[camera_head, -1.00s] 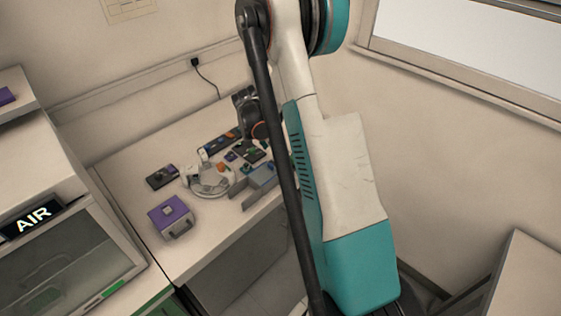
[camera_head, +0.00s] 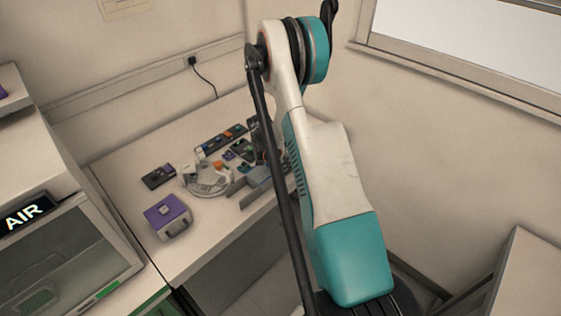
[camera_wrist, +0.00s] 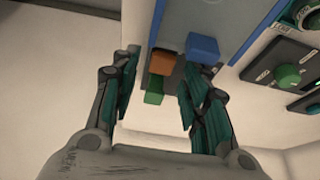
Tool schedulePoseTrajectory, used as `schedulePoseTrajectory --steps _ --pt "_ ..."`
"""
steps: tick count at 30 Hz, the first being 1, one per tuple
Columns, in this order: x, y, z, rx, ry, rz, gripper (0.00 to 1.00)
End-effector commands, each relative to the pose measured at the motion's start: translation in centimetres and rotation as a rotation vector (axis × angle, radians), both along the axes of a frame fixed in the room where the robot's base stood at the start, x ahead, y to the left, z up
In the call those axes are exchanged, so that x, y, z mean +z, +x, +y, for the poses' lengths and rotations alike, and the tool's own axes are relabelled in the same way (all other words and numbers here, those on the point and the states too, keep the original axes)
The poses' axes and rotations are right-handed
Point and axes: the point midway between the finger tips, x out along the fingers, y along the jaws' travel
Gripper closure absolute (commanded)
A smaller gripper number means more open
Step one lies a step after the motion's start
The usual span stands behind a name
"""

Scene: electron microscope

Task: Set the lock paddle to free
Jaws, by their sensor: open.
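In the wrist view my gripper (camera_wrist: 164,76) is open, with its dark teal fingers spread and nothing held. Between the fingers show an orange block (camera_wrist: 162,62) and a green block (camera_wrist: 153,98) on a grey-blue panel (camera_wrist: 180,74). A blue block (camera_wrist: 203,46) sits on the same panel, just beyond the right fingertip. I cannot tell from these frames which part is the lock paddle or how it is set. In the head view my gripper is low over the desk's controls, mostly hidden behind my arm and its dark rod.
A control box with a green knob (camera_wrist: 288,76) is at right in the wrist view. On the desk (camera_head: 125,185) stand a purple box (camera_head: 167,216), a round white device (camera_head: 205,183) and a small dark box (camera_head: 158,176).

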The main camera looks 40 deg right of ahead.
Motion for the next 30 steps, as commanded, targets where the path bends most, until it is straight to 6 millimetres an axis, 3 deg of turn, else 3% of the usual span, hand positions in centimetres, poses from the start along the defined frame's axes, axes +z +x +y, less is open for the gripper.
schedulePoseTrajectory --steps 6,12,30 --pt "0.0 0.0 0.0 0.0 0.0 0.0 0.58" --pt "0.0 0.0 0.0 0.0 0.0 0.0 1.0" --pt "1.9 0.1 0.0 0.0 -0.001 -0.001 1.0"
